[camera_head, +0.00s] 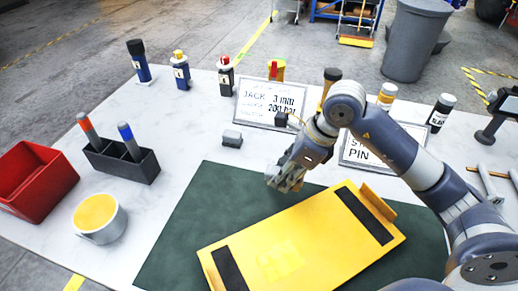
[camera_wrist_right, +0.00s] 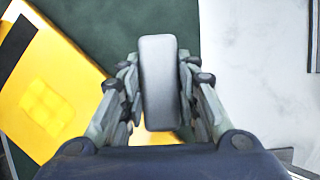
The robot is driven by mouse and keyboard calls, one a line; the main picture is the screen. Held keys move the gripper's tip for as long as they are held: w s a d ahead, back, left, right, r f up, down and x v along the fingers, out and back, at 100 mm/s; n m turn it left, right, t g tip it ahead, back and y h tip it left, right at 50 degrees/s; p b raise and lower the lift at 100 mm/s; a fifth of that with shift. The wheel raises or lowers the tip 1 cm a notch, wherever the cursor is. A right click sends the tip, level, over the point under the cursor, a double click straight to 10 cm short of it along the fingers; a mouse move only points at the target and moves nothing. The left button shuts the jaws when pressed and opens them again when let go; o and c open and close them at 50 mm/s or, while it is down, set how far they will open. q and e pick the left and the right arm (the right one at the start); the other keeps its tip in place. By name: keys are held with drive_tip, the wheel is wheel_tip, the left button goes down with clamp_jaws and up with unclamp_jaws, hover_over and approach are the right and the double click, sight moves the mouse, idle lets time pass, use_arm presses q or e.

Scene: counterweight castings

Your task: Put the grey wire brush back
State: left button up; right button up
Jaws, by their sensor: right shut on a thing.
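My right gripper (camera_head: 284,180) is above the far edge of the green mat, beside the yellow casting. In the right wrist view its fingers (camera_wrist_right: 160,100) are shut on a light grey, rounded oblong thing (camera_wrist_right: 160,72), which looks like the grey wire brush; no bristles show. In the head view the fingers mostly hide it. A dark holder (camera_head: 146,174) at the left of the table carries an orange-topped tool (camera_head: 88,131) and a blue-topped tool (camera_head: 129,141), upright in it. My left gripper is not in view.
The yellow casting (camera_head: 300,240) lies on the green mat (camera_head: 195,215). A red bin (camera_head: 32,180) and a tin with yellow contents (camera_head: 99,217) stand at left. A small grey block (camera_head: 232,138) lies behind the mat. Bottles and sign cards (camera_head: 270,102) line the back.

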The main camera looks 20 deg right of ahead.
drive_tip(key=w, duration=0.2)
drive_tip(key=w+d+p, duration=0.1)
drive_tip(key=w+d, duration=0.1)
drive_tip(key=w, duration=0.1)
drive_tip(key=shift+w+d+p, duration=0.2)
drive_tip(key=shift+w+p, duration=0.1)
drive_tip(key=shift+p, duration=0.1)
drive_tip(key=w+d, duration=0.1)
drive_tip(key=w, duration=0.1)
drive_tip(key=w+d+p, duration=0.1)
drive_tip(key=w, duration=0.1)
drive_tip(key=w+d+f, duration=0.1)
drive_tip(key=w, duration=0.2)
drive_tip(key=shift+d+p, duration=0.2)
drive_tip(key=shift+p, duration=0.15)
drive_tip(key=shift+w+d+f, duration=0.1)
drive_tip(key=shift+w+d, duration=0.15)
drive_tip(key=shift+w, duration=0.2)
drive_tip(key=shift+w+d, duration=0.15)
drive_tip(key=shift+w, duration=0.2)
wheel_tip(320, 180, down, 3)
drive_tip(key=shift+s+r+p, duration=0.1)
drive_tip(key=shift+p, duration=0.65)
drive_tip(key=shift+f, duration=0.4)
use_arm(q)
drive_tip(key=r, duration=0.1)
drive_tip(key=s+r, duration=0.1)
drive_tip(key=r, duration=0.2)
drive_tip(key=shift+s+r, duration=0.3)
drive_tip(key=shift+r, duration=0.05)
